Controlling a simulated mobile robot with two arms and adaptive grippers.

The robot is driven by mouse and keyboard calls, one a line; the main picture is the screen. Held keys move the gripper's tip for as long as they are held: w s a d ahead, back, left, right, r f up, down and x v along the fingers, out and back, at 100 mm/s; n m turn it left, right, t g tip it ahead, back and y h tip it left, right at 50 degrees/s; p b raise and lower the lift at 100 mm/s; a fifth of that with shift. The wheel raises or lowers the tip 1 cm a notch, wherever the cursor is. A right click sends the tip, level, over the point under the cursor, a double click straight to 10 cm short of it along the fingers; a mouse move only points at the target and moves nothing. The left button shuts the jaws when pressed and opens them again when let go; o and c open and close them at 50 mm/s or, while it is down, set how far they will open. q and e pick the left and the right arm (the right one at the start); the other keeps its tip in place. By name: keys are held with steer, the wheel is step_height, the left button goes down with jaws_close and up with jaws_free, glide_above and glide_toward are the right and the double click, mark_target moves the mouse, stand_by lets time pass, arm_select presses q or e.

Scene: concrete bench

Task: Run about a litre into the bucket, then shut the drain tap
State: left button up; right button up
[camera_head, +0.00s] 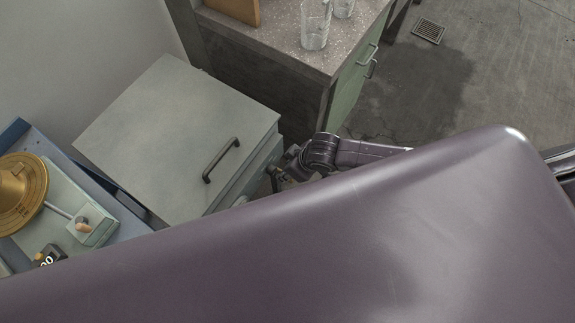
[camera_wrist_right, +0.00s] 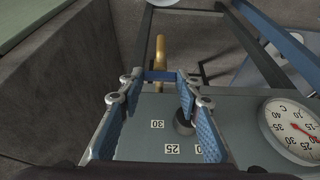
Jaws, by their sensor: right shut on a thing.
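The grey tank (camera_head: 175,130) has a closed flat lid with a dark handle; its front is mostly hidden in the head view. In the right wrist view its grey front panel (camera_wrist_right: 145,140) shows number labels, a dark knob and a round dial. The drain tap (camera_wrist_right: 161,50) shows as a brass pipe beyond the panel, with a blue bar that seems to be its lever between my fingertips. My right gripper (camera_wrist_right: 158,82) is shut on this lever; it also shows at the tank's front (camera_head: 280,177). My left gripper is not in view. I cannot make out the bucket or any water.
A bench (camera_head: 285,40) with glass beakers (camera_head: 315,25) stands behind the tank. A dark frame (camera_wrist_right: 205,60) stands beside the tap. A floor drain (camera_head: 428,31) lies far right. My own body hides the lower head view.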

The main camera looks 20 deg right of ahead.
steer(key=o, duration=1.2)
steer(key=shift+c, duration=0.2)
steer(key=v, duration=1.2)
